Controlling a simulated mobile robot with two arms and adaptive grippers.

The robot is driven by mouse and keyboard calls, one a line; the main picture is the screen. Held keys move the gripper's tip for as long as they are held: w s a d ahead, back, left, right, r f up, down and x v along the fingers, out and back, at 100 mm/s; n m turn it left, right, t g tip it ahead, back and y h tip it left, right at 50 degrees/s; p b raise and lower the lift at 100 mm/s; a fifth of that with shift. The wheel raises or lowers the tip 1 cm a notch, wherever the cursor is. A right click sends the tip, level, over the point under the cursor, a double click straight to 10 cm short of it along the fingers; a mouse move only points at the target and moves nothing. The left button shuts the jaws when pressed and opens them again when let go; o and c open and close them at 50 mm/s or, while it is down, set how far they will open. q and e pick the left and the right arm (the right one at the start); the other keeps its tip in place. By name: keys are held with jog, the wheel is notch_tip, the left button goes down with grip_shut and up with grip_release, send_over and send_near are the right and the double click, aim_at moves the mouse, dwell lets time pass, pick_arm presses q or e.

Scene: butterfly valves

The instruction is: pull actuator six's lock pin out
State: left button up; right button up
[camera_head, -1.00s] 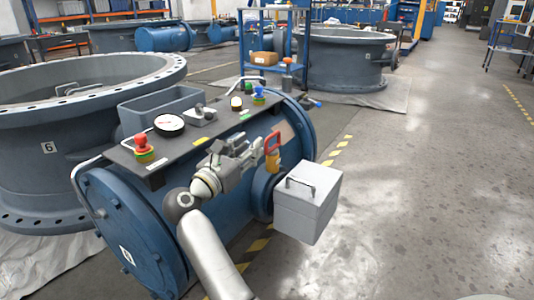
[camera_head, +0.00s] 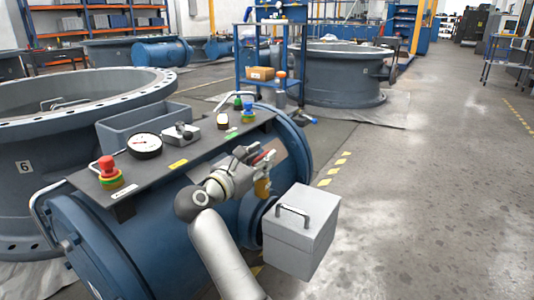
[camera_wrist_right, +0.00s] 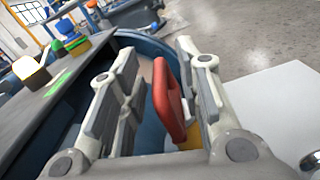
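The blue actuator (camera_head: 130,240) lies beside the grey valve marked 6 (camera_head: 25,168). The lock pin has a red loop handle (camera_head: 264,156) above a yellow part (camera_head: 262,187) on the actuator's right side. My right gripper (camera_head: 252,163) is at the handle and partly covers it. In the wrist view, my right gripper's fingers (camera_wrist_right: 157,75) are open. The red handle (camera_wrist_right: 172,105) stands between them, much nearer the right finger; I cannot tell whether they touch. The pin's lower part is mostly hidden. My left gripper is not in view.
A grey box with a handle (camera_head: 302,236) sits just right of the pin. Open floor (camera_head: 430,190) lies to the right.

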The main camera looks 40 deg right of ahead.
jog(key=shift+w+d, duration=0.1)
jog(key=shift+d, duration=0.1)
grip_shut()
dwell(0.3)
